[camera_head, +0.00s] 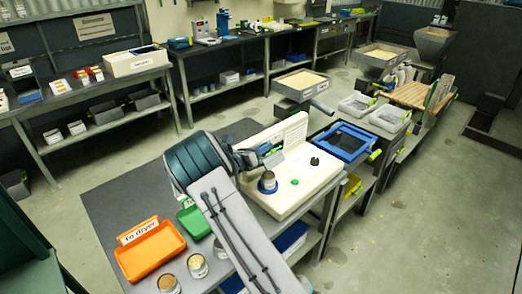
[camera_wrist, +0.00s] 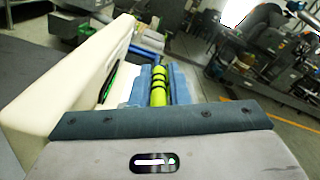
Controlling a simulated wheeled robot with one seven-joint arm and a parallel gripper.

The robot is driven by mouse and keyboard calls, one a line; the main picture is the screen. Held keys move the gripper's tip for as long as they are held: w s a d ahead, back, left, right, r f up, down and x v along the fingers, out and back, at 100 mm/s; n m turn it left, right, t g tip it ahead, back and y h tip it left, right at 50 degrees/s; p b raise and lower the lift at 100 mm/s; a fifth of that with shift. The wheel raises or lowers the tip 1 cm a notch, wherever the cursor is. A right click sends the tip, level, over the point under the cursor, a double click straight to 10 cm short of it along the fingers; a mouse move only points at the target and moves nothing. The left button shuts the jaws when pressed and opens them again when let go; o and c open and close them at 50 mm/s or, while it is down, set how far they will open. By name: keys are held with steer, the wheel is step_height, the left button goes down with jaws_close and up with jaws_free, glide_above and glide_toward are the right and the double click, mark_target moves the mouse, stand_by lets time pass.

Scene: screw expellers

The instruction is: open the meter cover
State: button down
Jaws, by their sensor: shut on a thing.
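The cream-coloured meter (camera_head: 298,182) stands on the near bench, with an upright back panel, a green button and a black knob on its top. In the wrist view its pale body (camera_wrist: 70,88) fills the left side. My gripper (camera_head: 270,155) is at the panel's front, above the meter's top. Its blue fingers are shut on a yellow-green ribbed handle (camera_wrist: 158,86), which looks like part of the meter cover. The cover itself is mostly hidden by my gripper and arm. A metal cup (camera_head: 268,182) in a blue ring stands on the meter below my gripper.
An orange tray (camera_head: 150,250), a green tray (camera_head: 194,222) and small filled cups (camera_head: 197,265) are on the bench to the left. A blue-framed sieve (camera_head: 345,142) lies right of the meter. Open floor (camera_head: 420,215) lies to the right.

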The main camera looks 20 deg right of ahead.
steer(key=shift+w+a, duration=0.1)
steer(key=shift+a, duration=0.05)
steer(key=c, duration=1.5)
jaws_free()
steer(key=shift+w+f, duration=0.1)
steer(key=shift+o, duration=0.2)
steer(key=b+v, duration=0.3)
steer(key=v, duration=1.1)
